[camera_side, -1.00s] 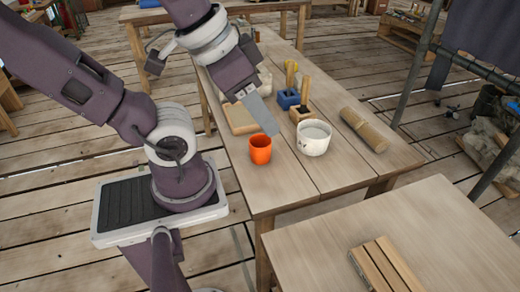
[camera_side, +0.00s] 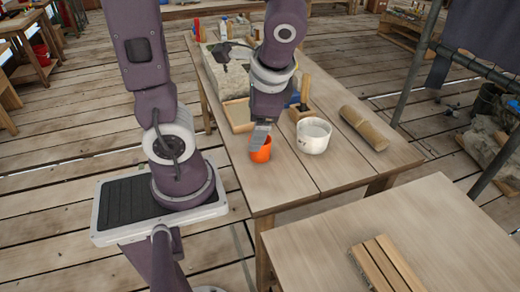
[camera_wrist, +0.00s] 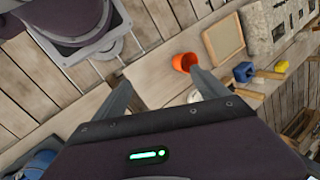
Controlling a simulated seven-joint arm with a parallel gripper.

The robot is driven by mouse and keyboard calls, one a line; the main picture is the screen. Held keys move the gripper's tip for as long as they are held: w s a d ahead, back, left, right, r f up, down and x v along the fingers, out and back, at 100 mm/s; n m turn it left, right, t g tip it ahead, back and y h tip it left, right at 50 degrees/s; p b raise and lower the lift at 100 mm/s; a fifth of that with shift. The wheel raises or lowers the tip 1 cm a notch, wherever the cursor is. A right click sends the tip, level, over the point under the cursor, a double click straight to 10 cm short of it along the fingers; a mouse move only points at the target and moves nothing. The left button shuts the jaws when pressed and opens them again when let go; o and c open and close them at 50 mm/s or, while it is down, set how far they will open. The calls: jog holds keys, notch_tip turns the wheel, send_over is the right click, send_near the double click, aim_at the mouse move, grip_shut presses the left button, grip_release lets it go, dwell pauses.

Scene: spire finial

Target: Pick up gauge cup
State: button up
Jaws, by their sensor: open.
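The orange cup (camera_side: 260,154), the likely gauge cup, stands on the long wooden table near its left edge. My gripper (camera_side: 260,138) points down at it, and the fingers overlap the cup's rim in the side view. In the wrist view the cup (camera_wrist: 182,62) lies beside the tip of the right finger, with the mouth visible. My gripper (camera_wrist: 158,76) is open there, with only bare table between its fingers. Whether a finger touches the cup cannot be told.
A white speckled pot (camera_side: 314,136) stands right of the cup. A rolled tan bundle (camera_side: 364,128) lies further right. The table front is clear.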

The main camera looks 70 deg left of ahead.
aim_at(266, 149)
jog(key=w+a+f+m+y, duration=0.2)
jog(key=a+f+m+y, duration=0.1)
jog(key=a+f+m, duration=0.1)
jog(key=w+a+f+m+t+y, duration=0.1)
jog(key=w+a+f+m+y, duration=0.1)
jog(key=f+m, duration=0.4)
jog(key=w+a+f+m+y, duration=0.3)
jog(key=a+f+m, duration=0.2)
jog(key=f, duration=0.5)
jog(key=shift+a+y, duration=0.3)
jog(key=shift+a, duration=0.05)
jog(key=x, duration=0.7)
jog(key=shift+s+f, duration=0.1)
jog(key=shift+s, duration=0.25)
jog(key=c, duration=1.4)
notch_tip(266, 149, up, 9)
jog(key=w+f, duration=0.1)
jog(key=f, duration=0.1)
jog(key=w+f, duration=0.3)
jog(key=f, duration=0.1)
jog(key=shift+w+a+f, duration=0.2)
jog(key=shift+w+a, duration=0.1)
jog(key=shift+w, duration=0.1)
